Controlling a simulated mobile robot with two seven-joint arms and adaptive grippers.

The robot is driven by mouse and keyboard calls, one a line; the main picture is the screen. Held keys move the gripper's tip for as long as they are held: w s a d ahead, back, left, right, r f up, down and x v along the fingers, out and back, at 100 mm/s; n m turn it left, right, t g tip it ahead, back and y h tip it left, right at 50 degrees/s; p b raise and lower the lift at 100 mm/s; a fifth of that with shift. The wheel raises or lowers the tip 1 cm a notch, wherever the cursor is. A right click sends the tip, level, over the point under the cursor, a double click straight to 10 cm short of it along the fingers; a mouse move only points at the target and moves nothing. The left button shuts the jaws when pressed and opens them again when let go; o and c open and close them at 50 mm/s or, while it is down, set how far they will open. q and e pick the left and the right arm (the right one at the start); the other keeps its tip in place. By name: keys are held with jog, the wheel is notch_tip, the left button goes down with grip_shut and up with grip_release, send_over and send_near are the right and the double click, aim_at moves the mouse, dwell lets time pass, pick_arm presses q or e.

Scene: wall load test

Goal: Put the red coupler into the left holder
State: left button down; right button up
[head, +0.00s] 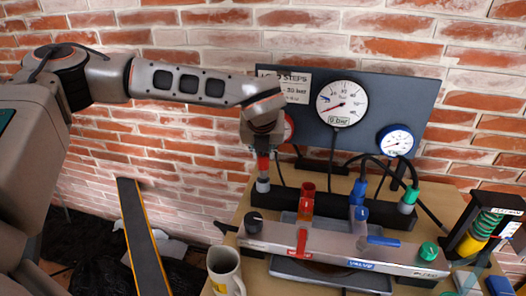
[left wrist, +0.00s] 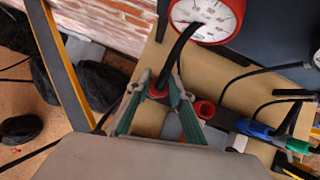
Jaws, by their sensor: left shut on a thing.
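My left gripper (head: 262,146) is shut on the red coupler (head: 263,162) at the left end of the black holder bar (head: 283,199). The coupler is upright, with a grey collar below its red body. The collar is at the bar's left end, where the left holder would be; I cannot tell whether it is seated or just above. In the left wrist view the coupler (left wrist: 157,93) sits between the fingertips, with its black hose rising past them. The holder under it is hidden there. My right gripper is not in view.
A red port (head: 307,188) stands right of the coupler. Blue (head: 358,188) and green (head: 409,196) couplers with hoses stand farther right. A grey valve beam (head: 335,250) lies in front, with a mug (head: 224,270) at left. The gauge panel (head: 375,105) rises close behind.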

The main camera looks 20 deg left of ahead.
pick_arm(q)
jog(key=shift+f, duration=0.2)
dwell(0.3)
jog(key=shift+f, duration=0.35)
jog(key=shift+f, duration=0.5)
dwell(0.3)
jog(key=shift+f+b, duration=0.3)
jog(key=shift+f, duration=0.3)
dwell(0.4)
jog(key=shift+f, duration=0.35)
jog(key=shift+f, duration=0.1)
dwell(0.6)
jog(key=c, duration=1.2)
grip_release()
